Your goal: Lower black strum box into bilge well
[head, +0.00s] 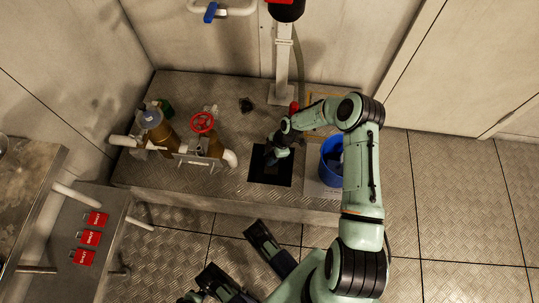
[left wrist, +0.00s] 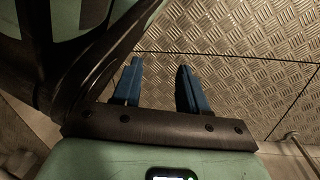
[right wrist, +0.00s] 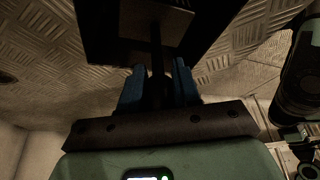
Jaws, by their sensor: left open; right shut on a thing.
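The bilge well (head: 271,180) is a dark square opening in the tread-plate platform, and it also shows at the top of the right wrist view (right wrist: 95,30). My right gripper (head: 272,153) is above it, pointing down. In the right wrist view, my right gripper (right wrist: 159,75) is shut on the thin dark stem of the black strum box (right wrist: 157,20). The box lies below the fingers, against the dark opening; how deep it sits I cannot tell. In the head view my gripper largely hides it. My left gripper (left wrist: 159,68) is open and empty over the floor plates.
A blue bucket (head: 331,165) stands right of the well, beside my right arm. Left of the well are a red handwheel valve (head: 202,122) and brass strainer piping (head: 160,132). A white post (head: 283,70) rises behind. Red tags (head: 90,237) lie on the left bench.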

